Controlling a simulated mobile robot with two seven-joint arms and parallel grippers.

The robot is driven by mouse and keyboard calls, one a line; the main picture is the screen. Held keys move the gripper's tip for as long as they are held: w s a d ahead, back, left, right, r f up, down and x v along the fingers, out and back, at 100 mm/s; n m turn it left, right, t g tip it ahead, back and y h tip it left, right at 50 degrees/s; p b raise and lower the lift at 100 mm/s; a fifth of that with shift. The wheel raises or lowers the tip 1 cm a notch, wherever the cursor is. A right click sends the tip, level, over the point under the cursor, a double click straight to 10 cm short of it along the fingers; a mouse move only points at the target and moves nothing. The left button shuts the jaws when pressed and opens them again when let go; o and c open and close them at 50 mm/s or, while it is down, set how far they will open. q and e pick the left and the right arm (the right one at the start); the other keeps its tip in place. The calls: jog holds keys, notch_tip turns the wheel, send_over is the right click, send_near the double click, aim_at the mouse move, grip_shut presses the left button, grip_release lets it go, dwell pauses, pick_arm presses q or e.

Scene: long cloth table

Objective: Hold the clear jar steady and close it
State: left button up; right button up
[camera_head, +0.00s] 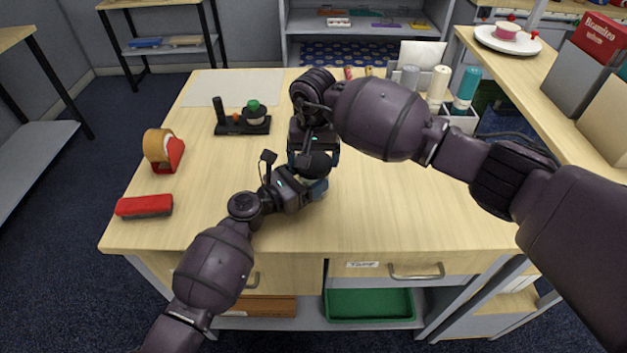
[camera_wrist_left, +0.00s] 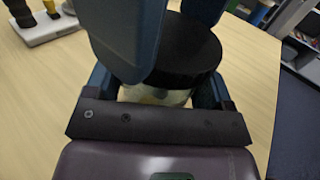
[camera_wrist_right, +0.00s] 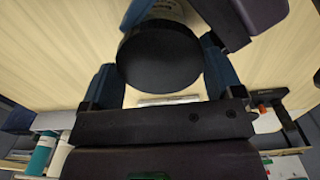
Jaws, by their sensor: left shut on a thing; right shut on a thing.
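The clear jar (camera_wrist_left: 152,96) stands upright on the wooden table, with pale contents. My left gripper (camera_head: 316,187) is shut around its body from the left. A round black lid (camera_wrist_left: 192,48) sits over the jar's mouth; it also shows in the right wrist view (camera_wrist_right: 158,58). My right gripper (camera_head: 314,156) comes down from above, and its blue fingers are shut on the lid's sides. Lid and jar look in line, but the fingers partly hide the seam, so I cannot tell how tight the lid is. In the head view the grippers hide most of the jar.
A tape dispenser (camera_head: 163,150) and a red block-like item (camera_head: 145,206) lie at the left. A black stand with a green-topped item (camera_head: 252,114) is behind. Bottles, one teal (camera_head: 466,88), stand back right. The table front (camera_head: 400,215) is clear.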

jog(key=m, duration=0.4)
jog(key=shift+m, duration=0.3)
jog(key=m, duration=1)
jog(key=shift+m, duration=0.3)
jog(key=m, duration=0.5)
jog(key=o, duration=0.8)
jog(key=shift+r, duration=2.2)
